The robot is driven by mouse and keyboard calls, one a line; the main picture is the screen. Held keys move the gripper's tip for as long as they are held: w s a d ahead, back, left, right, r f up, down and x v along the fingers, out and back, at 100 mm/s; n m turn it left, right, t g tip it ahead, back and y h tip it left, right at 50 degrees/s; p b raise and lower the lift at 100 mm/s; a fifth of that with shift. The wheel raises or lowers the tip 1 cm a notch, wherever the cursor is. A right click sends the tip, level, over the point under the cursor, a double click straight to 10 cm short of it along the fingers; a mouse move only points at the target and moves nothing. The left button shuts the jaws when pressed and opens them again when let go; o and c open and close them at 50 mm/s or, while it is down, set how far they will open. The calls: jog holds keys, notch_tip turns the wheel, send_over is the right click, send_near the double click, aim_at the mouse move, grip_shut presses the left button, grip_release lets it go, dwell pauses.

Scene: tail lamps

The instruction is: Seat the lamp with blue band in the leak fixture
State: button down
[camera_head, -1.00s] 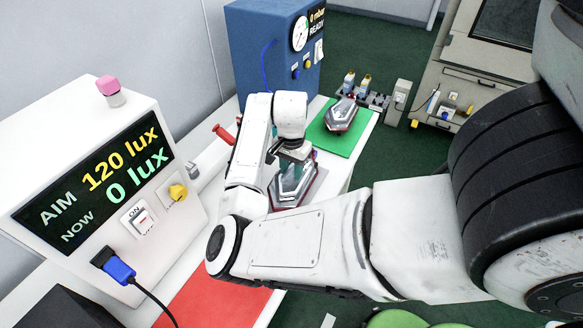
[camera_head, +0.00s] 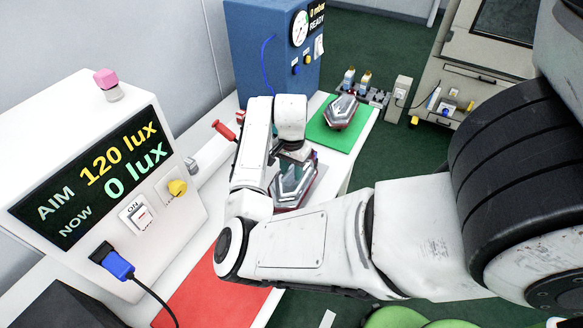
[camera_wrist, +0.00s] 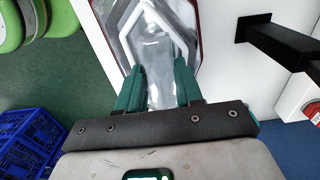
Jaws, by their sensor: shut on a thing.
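My gripper (camera_wrist: 159,78) has teal fingers closed on both sides of a lamp with a clear, faceted housing and a dark red rim (camera_wrist: 151,27). In the head view this held lamp (camera_head: 295,184) is over the white bench, partly hidden by my arm. I cannot see a blue band on it, and cannot tell whether it touches anything below. A second, similar lamp (camera_head: 341,111) lies on a green mat (camera_head: 353,137) farther back. The blue leak tester (camera_head: 262,62) with a gauge reads 0 mbar, READY. The fixture's seat is not clearly visible.
A red-handled clamp (camera_head: 224,131) stands left of my arm. A white light meter box (camera_head: 98,190) shows 120 lux and 0 lux at the left. A red mat (camera_head: 205,290) is bare in front. A black post (camera_wrist: 280,42) is at the right in the wrist view.

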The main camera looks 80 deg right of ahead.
jog(key=shift+f, duration=0.3)
jog(key=c, duration=0.7)
grip_release()
jog(key=shift+o, duration=0.2)
notch_tip(320, 180, up, 11)
jog(key=b, duration=0.1)
